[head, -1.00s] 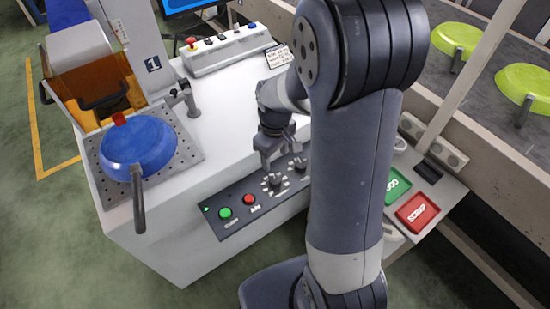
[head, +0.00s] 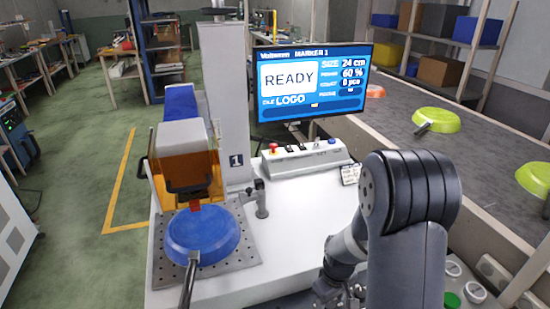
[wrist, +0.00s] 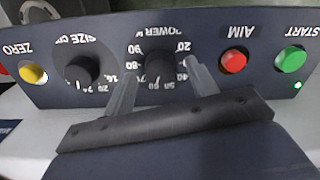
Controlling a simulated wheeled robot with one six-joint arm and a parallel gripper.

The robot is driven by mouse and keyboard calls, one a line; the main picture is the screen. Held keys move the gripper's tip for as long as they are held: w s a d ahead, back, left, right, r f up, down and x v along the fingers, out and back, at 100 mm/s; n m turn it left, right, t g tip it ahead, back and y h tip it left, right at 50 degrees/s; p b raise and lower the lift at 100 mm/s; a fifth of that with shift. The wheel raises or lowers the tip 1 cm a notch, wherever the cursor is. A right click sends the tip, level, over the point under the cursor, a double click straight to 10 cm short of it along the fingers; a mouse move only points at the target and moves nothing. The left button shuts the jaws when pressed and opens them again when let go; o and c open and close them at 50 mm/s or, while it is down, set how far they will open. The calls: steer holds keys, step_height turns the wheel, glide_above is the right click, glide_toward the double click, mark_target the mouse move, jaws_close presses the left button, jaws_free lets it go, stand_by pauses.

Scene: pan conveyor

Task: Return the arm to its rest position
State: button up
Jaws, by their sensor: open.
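My gripper (head: 328,288) is low in the head view, in front of the white marker machine table, with its fingertips cut off or hidden by the frame's bottom edge. In the wrist view my gripper (wrist: 160,72) is open, its two fingers spread to either side of the black POWER knob (wrist: 160,68). The control panel (wrist: 130,25) fills the wrist view upside down, with the SIZE knob (wrist: 81,70), yellow ZERO button (wrist: 33,74), red AIM button (wrist: 233,61) and green START button (wrist: 290,59).
A blue pan (head: 203,236) lies on the perforated plate (head: 243,250) under the marker head. The monitor (head: 313,82) reads READY, 24 cm, 60 %, LOGO. Green pans (head: 436,120) lie on the conveyor (head: 385,118) at right.

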steer(key=shift+f, duration=0.4)
steer(key=shift+r, duration=0.15)
